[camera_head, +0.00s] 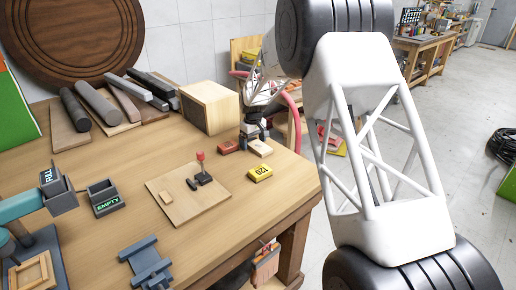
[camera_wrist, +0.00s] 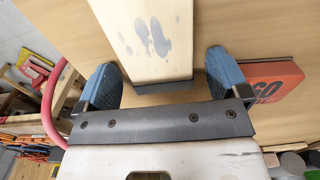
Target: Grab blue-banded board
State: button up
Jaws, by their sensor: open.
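My gripper (camera_head: 254,129) is at the far right part of the wooden table. In the wrist view my gripper (camera_wrist: 163,76) has its two blue fingers apart. Between and beyond them is a pale block (camera_wrist: 140,35) with grey-blue blotches and a dark lower end. The fingers stand to its left and right with gaps, and nothing is gripped. In the head view the pale block (camera_head: 260,148) lies just below my gripper. I cannot make out a clear blue band on any board.
A red block (camera_wrist: 272,82) lies right of the fingers in the wrist view. A yellow block (camera_head: 259,173), a board with a red-knobbed lever (camera_head: 176,205) and a wooden box (camera_head: 208,106) are nearby. Grey rods (camera_head: 98,103) lie at the back. A pink hose (camera_head: 296,112) hangs beyond the table edge.

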aim_at(253, 142)
dwell(0.3)
jog(key=c, duration=1)
jog(key=shift+r, duration=0.15)
jog(key=shift+r, duration=0.8)
jog(key=shift+s+r, duration=0.15)
jog(key=shift+r, duration=0.75)
jog(key=s+d, duration=0.1)
jog(key=s, duration=0.4)
jog(key=s+d+r, duration=0.1)
jog(key=s+d, duration=0.1)
jog(key=s, duration=0.3)
jog(key=s+d, duration=0.1)
jog(key=s, duration=0.4)
jog(key=shift+d+r, duration=0.15)
jog(key=shift+d, duration=0.1)
jog(key=shift+w, duration=0.15)
